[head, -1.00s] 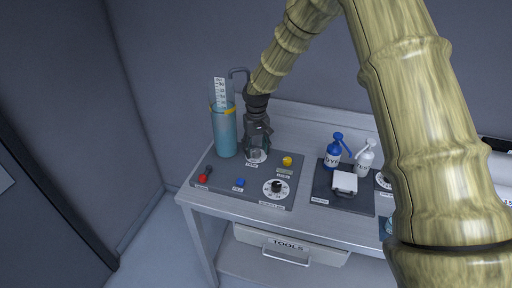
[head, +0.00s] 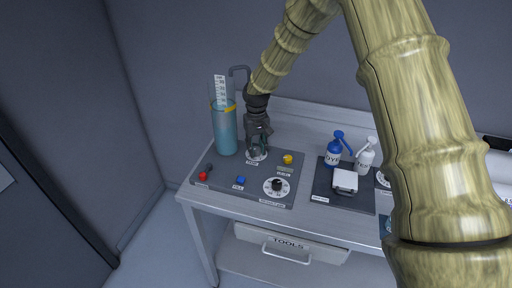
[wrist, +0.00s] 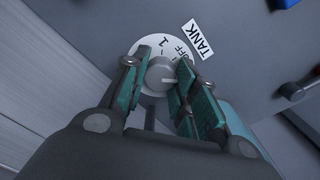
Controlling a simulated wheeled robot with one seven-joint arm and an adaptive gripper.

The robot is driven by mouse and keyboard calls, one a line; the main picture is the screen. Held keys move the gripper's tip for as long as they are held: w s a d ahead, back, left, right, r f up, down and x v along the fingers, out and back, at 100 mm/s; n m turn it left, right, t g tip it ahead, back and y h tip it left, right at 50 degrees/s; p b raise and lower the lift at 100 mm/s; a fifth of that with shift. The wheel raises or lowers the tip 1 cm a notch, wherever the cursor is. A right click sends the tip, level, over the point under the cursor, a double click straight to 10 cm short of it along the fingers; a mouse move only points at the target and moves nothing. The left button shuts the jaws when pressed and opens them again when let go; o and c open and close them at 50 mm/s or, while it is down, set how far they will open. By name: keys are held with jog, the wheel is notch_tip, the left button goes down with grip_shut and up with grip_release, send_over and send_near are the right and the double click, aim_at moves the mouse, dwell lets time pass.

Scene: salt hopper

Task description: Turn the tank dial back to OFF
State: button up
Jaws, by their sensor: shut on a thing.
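The tank dial (wrist: 160,75) is a grey knob on a white disc, beside a TANK label (wrist: 197,40). In the wrist view the marks OFF and 1 show at the disc's upper edge. A pale pointer line on the knob points right, a little below the OFF mark. My gripper (wrist: 160,82) is shut on the knob, with one teal-padded finger on each side. In the head view my gripper (head: 257,150) covers most of the dial disc (head: 256,156). The tank (head: 225,130) is a clear cylinder of blue liquid to its left.
On the same panel are a red-knobbed lever (head: 203,175), a blue button (head: 240,180), a yellow knob (head: 287,159) and a second dial (head: 277,187). Blue (head: 334,150) and white (head: 365,157) bottles stand at right. A TOOLS drawer (head: 289,245) is below.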

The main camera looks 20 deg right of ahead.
aim_at(256, 148)
jog(key=n, duration=0.4)
jog(key=shift+r+n, duration=0.1)
jog(key=shift+n, duration=0.2)
jog(key=shift+w+n, duration=0.1)
jog(key=shift+n, duration=1.9)
jog(key=o, duration=1.1)
jog(key=shift+c, duration=0.2)
jog(key=shift+r, duration=0.1)
notch_tip(256, 148, up, 12)
